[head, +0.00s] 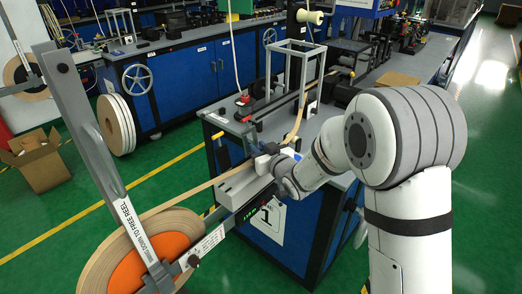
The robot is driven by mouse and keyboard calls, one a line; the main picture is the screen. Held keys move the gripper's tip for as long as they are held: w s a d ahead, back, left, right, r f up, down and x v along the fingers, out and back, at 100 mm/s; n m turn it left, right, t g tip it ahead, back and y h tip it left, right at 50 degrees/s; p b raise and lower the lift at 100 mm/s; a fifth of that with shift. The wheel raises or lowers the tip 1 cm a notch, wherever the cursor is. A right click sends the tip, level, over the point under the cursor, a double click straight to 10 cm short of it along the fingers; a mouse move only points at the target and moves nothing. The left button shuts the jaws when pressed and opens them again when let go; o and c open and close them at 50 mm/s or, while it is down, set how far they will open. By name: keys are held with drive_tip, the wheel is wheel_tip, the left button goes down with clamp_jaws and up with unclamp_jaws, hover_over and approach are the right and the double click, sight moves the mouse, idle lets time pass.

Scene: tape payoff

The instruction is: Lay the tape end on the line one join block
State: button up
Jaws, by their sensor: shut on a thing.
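My gripper (264,162) is at the near left corner of the line one bench, shut at the end of a tan tape (205,184). The tape runs up from the large reel (97,272) at lower left to my gripper. The tape end itself is hidden at the jaws. A pale grey block (238,186), which looks like the join block, sits at the bench edge just below and left of my gripper. I cannot tell whether tape touches it. A second tan strip (300,118) comes down from the machine behind my gripper.
A grey lever (84,125) labelled to free the reel rises over the reel. A sign with a 1 (269,219) is on the blue bench front. A metal frame (297,75) stands behind my gripper. An open carton (38,160) is on the green floor at left.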

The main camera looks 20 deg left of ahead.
idle(0.4)
drive_tip(key=shift+f+b, duration=0.55)
drive_tip(key=shift+b, duration=0.4)
drive_tip(key=o, duration=1)
drive_tip(key=shift+w+d, duration=0.1)
drive_tip(key=shift+o, duration=0.2)
